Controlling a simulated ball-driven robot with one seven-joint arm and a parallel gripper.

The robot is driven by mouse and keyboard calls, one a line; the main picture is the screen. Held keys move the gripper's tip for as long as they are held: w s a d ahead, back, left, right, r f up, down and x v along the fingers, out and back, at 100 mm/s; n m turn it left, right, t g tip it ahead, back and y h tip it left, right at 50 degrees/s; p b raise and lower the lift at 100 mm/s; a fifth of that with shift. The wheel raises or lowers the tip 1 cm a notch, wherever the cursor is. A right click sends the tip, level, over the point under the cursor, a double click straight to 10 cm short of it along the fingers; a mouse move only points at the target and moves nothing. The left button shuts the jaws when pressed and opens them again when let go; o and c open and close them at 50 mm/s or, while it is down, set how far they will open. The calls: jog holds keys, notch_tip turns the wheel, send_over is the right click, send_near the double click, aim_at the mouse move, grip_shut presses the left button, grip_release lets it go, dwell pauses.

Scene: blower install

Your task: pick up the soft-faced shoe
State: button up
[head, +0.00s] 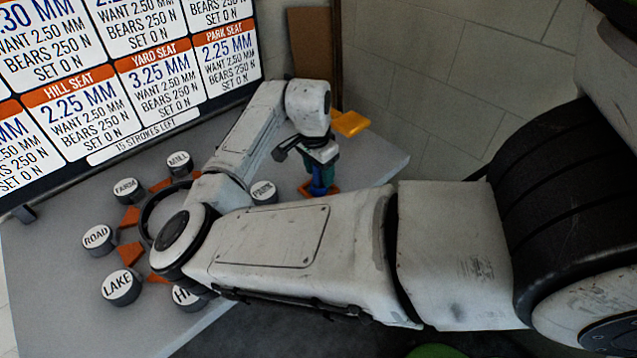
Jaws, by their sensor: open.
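My gripper (318,153) is over the far right part of the grey table, pointing down, with its jaws open. Directly below it stands a teal and blue upright piece (321,178), possibly the soft-faced shoe; its top is hidden by the gripper. I cannot tell whether the jaws touch it. Orange parts (306,189) show at its foot. A yellow-orange block (350,123) shows just behind and to the right of the gripper. No label identifies the shoe.
Labelled round posts, such as LAKE (121,287), ROAD (98,239) and PARK (264,191), circle a ring partly hidden by my arm. Orange wedges (130,253) lie between them. A screen (120,75) stands behind the grey table (50,300). The table's right corner is clear.

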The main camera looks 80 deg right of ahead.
jog(key=shift+c, duration=0.3)
grip_shut()
jog(key=shift+r, duration=0.15)
dwell(0.3)
jog(key=shift+r, duration=0.4)
notch_tip(320, 180, up, 2)
jog(key=shift+s+r+b, duration=0.15)
jog(key=shift+r+b, duration=0.1)
jog(key=shift+b, duration=0.45)
jog(key=s+a+r+b, duration=0.1)
jog(key=s+a+r, duration=0.7)
jog(key=s+r, duration=0.1)
jog(key=shift+s+a+r+b, duration=0.25)
jog(key=shift+s+r+b, duration=0.05)
jog(key=shift+s, duration=0.6)
